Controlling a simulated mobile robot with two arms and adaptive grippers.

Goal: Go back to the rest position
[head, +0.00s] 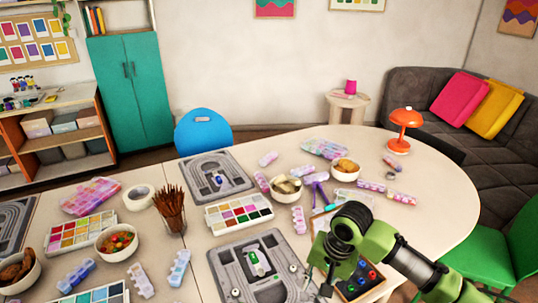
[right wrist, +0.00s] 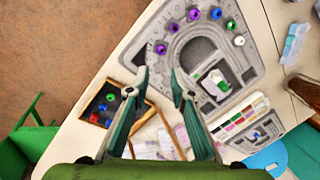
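My right gripper (head: 322,280) is at the lower middle of the head view, above the table beside the near grey bead board (head: 228,268). In the right wrist view its two fingers (right wrist: 159,82) are apart, with nothing held between them. My left gripper is not in view.
A second bead board (head: 240,184) lies farther back. A cup of brown sticks (head: 170,207), a paint palette (head: 238,213), bowls (head: 116,243) and bead boxes crowd the table. An orange lamp (head: 405,120) stands at the back right. A green chair (head: 505,255) is at the right edge.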

